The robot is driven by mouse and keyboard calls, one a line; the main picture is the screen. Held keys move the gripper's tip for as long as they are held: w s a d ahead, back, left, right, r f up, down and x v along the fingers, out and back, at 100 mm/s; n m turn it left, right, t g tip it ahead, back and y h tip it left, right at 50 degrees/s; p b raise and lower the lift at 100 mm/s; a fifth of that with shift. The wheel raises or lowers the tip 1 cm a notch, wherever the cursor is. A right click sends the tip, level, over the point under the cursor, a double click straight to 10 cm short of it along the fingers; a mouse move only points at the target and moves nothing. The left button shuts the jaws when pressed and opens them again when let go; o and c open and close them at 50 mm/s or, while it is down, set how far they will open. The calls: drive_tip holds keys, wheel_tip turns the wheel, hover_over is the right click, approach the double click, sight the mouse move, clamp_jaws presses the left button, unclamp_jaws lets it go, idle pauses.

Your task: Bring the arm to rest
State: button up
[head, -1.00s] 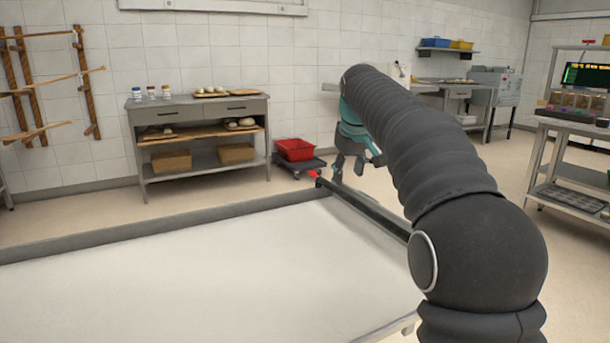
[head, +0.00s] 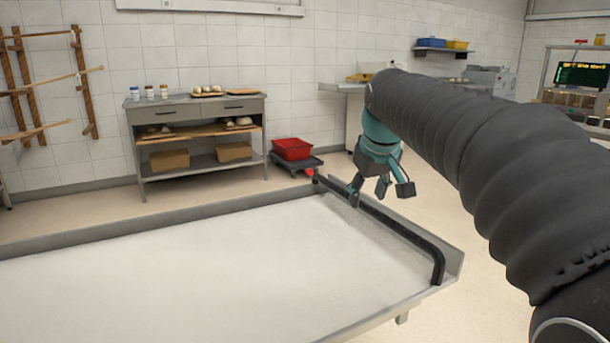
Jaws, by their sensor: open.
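My gripper (head: 380,189), teal with dark fingers, hangs at the end of my black ribbed arm and points down. Its fingers are spread, and I see nothing held between them. It shows in front of the far right part of a wide pale surface (head: 200,265) with raised grey edges. A black bar (head: 398,228) with a red end (head: 310,173) runs along that surface's right edge. The fingers overlap the bar's far part in the picture; I cannot tell how far apart they are. My arm reaches in from the lower right.
A grey shelf table (head: 195,105) with loaves, boxes and jars stands by the back wall. A red crate (head: 292,149) sits on a low dolly beside it. Wooden racks (head: 50,80) hang at left. Open floor (head: 480,225) lies right of the pale surface.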

drive_tip(key=s+d+f+m, duration=0.1)
drive_tip(key=s+f+m, duration=0.1)
drive_tip(key=s+f, duration=0.7)
drive_tip(key=s+d+f+m, duration=0.2)
drive_tip(key=s+f, duration=0.6)
drive_tip(key=s, duration=1.1)
drive_tip(key=shift+s+f, duration=0.25)
drive_tip(key=shift+f, duration=0.15)
drive_tip(key=shift+d, duration=0.1)
drive_tip(key=shift+c, duration=0.8)
